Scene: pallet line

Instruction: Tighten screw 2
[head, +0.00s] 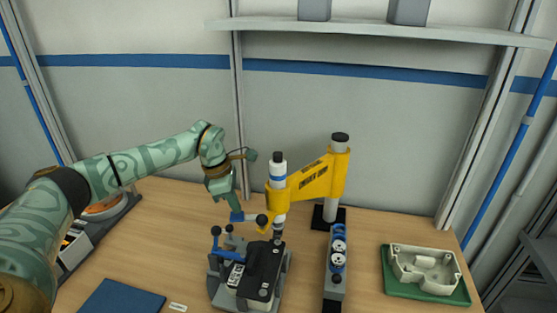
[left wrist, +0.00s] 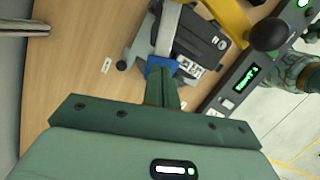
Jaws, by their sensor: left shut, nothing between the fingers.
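My left gripper (head: 237,215) hangs fingers down above the back left of the fixture (head: 216,288). Its fingers are shut with nothing between them; they also show close together in the left wrist view (left wrist: 162,75). A black part (head: 264,262) sits in the fixture. A black ball knob (head: 262,220) sits beside the driver, just right of my gripper; the knob also shows in the left wrist view (left wrist: 268,34). Screw 2 cannot be made out.
A green tray (head: 458,296) holds a pale housing (head: 424,268) at the right. A blue mat (head: 120,299) lies front left.

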